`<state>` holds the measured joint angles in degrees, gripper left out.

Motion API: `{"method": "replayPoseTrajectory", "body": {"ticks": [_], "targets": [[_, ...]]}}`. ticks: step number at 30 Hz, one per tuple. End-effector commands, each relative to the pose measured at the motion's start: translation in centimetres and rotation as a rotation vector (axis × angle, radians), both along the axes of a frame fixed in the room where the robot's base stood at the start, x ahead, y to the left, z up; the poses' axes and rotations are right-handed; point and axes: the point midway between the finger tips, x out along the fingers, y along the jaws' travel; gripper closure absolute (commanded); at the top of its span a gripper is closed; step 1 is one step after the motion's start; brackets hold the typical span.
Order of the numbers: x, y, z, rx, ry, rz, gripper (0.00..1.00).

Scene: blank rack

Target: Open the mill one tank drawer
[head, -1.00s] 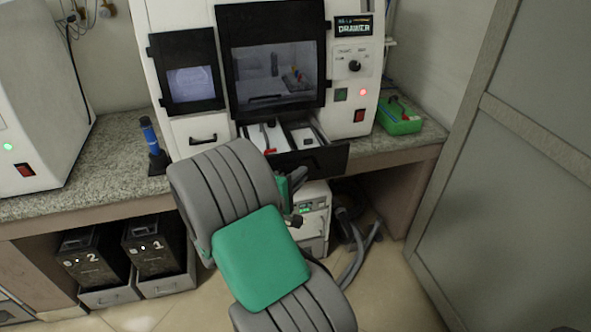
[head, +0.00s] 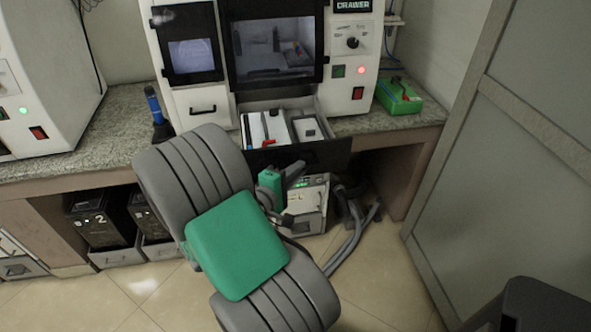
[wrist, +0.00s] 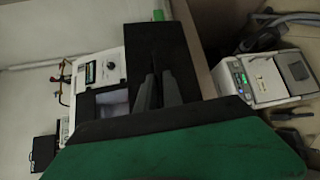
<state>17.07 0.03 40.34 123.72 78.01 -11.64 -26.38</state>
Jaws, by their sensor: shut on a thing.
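The white mill (head: 185,112) with black-framed windows stands on the counter. Its tank drawer (head: 333,155) is pulled well out below the large window, with a black front and white parts visible inside. In the head view my gripper (head: 300,170) is at the drawer's front face, partly hidden behind my green and grey arm. In the wrist view its dark fingers (wrist: 158,90) reach the black drawer front (wrist: 172,50) and are shut on its handle. The handle itself is hidden between the fingers.
A small white unit (head: 310,208) with grey hoses (head: 350,250) stands on the floor under the counter. Black boxes (head: 100,222) sit in grey trays at left. A green box (head: 398,96) is on the counter at right. A grey partition (head: 500,160) closes the right side.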

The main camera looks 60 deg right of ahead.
Motion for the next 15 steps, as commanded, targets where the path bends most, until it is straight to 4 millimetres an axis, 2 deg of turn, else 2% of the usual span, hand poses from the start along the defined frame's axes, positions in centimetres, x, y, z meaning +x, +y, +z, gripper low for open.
{"method": "replayPoseTrajectory", "body": {"ticks": [1,9,15], "targets": [[-0.04,0.01,-0.02,0.001,0.001,-0.002,0.89],[0.07,0.06,-0.01,0.0,0.001,0.001,0.67],[0.11,0.1,0.0,0.0,0.001,0.002,0.67]]}}
